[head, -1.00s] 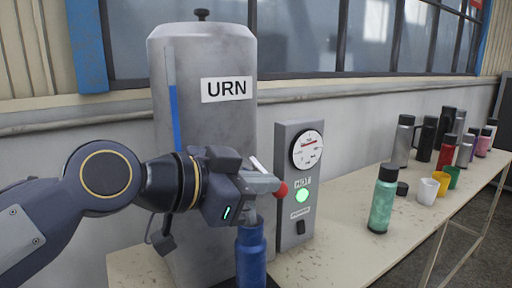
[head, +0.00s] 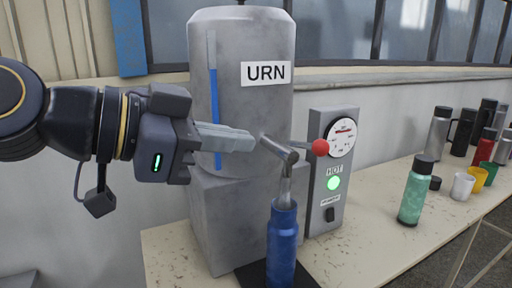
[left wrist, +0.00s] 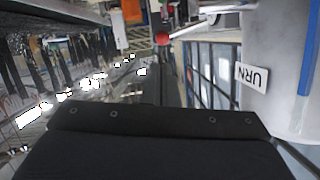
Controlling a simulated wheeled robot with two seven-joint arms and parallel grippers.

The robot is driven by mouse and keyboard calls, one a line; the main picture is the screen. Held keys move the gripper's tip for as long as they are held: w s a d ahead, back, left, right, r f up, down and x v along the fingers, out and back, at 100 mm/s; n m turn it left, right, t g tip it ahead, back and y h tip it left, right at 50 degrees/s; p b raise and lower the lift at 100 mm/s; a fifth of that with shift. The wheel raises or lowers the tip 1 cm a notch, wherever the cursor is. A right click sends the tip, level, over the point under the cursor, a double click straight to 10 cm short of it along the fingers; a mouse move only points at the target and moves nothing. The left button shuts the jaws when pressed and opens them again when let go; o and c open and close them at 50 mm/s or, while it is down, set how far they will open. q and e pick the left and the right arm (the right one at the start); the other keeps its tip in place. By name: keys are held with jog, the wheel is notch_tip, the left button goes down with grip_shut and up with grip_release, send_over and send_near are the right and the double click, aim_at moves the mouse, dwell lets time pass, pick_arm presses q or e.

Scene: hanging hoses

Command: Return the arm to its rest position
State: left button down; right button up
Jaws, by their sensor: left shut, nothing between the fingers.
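My left gripper (head: 250,144) is in front of the urn at the left, its fingers together and empty, pointing right. The grey urn (head: 230,60) with its URN label also shows in the left wrist view (left wrist: 252,77). Its tap (head: 280,150) has a lever ending in a red ball (head: 320,147), which also shows in the left wrist view (left wrist: 162,38). The fingertips appear close to the tap in the picture; the depth gap is unclear. A blue bottle (head: 282,245) stands upright beneath the spout. My right gripper is not in view.
A grey gauge box (head: 328,200) with a lit green HOT lamp stands right of the urn. A green bottle (head: 415,195), a white cup (head: 463,186) and several other bottles and cups line the bench (head: 370,245) at right.

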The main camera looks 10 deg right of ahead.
pick_arm(q)
jog(key=shift+a+r, duration=0.1)
jog(key=shift+a, duration=0.05)
jog(key=s+a+f+n+t+y+p, duration=0.1)
jog(key=a+f+n+y, duration=0.2)
jog(key=a+f+n, duration=0.5)
jog(key=a+f+n+t+y+p, duration=0.15)
jog(key=a+f+y, duration=0.25)
jog(key=a+f, duration=0.55)
jog(key=s+a+f+n+g+y, duration=0.1)
jog(key=s+f+n, duration=0.1)
jog(key=f, duration=0.4)
jog(key=s+a+f+n+g, duration=0.1)
jog(key=s+f+n, duration=0.2)
jog(key=f, duration=0.3)
jog(key=s+a+f+n+g+y+p, duration=0.1)
jog(key=s+f+n, duration=0.2)
jog(key=f, duration=0.3)
jog(key=shift+s+a+f+y, duration=0.15)
jog(key=shift+s+a+y, duration=0.2)
jog(key=shift+s, duration=0.25)
